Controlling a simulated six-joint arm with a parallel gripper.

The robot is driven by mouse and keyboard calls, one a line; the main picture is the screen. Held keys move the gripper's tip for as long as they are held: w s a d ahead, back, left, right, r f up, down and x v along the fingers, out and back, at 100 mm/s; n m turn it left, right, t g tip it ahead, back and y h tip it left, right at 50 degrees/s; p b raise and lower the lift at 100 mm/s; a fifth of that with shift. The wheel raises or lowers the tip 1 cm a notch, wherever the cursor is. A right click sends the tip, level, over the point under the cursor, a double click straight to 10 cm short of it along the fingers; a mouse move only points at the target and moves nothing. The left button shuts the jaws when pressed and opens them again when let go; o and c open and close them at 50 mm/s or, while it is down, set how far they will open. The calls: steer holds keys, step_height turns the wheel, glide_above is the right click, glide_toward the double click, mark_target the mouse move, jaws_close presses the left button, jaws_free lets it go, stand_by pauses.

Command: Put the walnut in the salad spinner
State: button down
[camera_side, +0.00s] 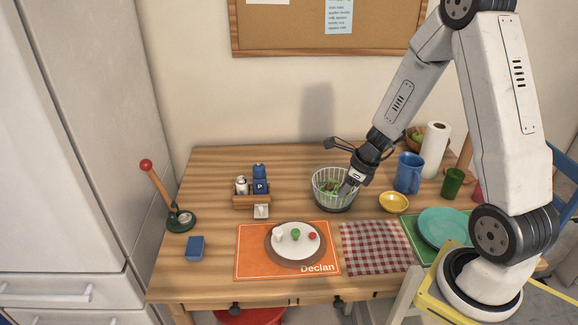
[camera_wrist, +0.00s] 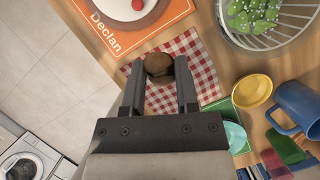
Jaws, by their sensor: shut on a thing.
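The walnut (camera_wrist: 159,67) is brown and round, held between the two dark fingers of my gripper (camera_wrist: 160,84) in the wrist view. My gripper is shut on it. The salad spinner (camera_wrist: 231,38) is a clear bowl with white ribs and green leaves inside, at the upper right of the wrist view, apart from the walnut there. In the side view the salad spinner (camera_side: 322,192) stands at the middle of the table, and my gripper (camera_side: 346,192) overlaps its right side. I cannot tell its exact height there. The walnut is not clearly visible in the side view.
A yellow bowl (camera_side: 394,202) and blue mug (camera_side: 409,172) stand right of the spinner. A paper towel roll (camera_side: 434,150) is behind them. A checked cloth (camera_side: 376,248) and an orange placemat (camera_side: 252,258) with a plate (camera_side: 309,255) lie in front. The table's left middle is partly clear.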

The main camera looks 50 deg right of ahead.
steer(key=s+d+r+m+h, duration=0.1)
steer(key=s+d+r+m, duration=0.1)
steer(key=d, duration=0.6)
steer(key=shift+s+m+h, duration=0.3)
steer(key=shift+s+m, duration=0.25)
steer(key=shift+m, duration=0.45)
steer(key=shift+f, duration=0.1)
steer(key=shift+w+d+f, duration=1.05)
steer(key=shift+w+f, duration=0.5)
steer(key=shift+w, duration=0.4)
steer(key=shift+w+d+f, duration=1.05)
steer(key=shift+w+f, duration=0.5)
steer(key=shift+w, duration=0.45)
steer(key=shift+w+d+f, duration=1.05)
steer(key=shift+w+f, duration=0.5)
steer(key=shift+w, duration=0.4)
steer(key=shift+f, duration=0.1)
steer(key=shift+w+d+f, duration=0.15)
steer(key=shift+w+f, duration=0.05)
steer(key=shift+f, duration=1.5)
steer(key=shift+f, duration=0.6)
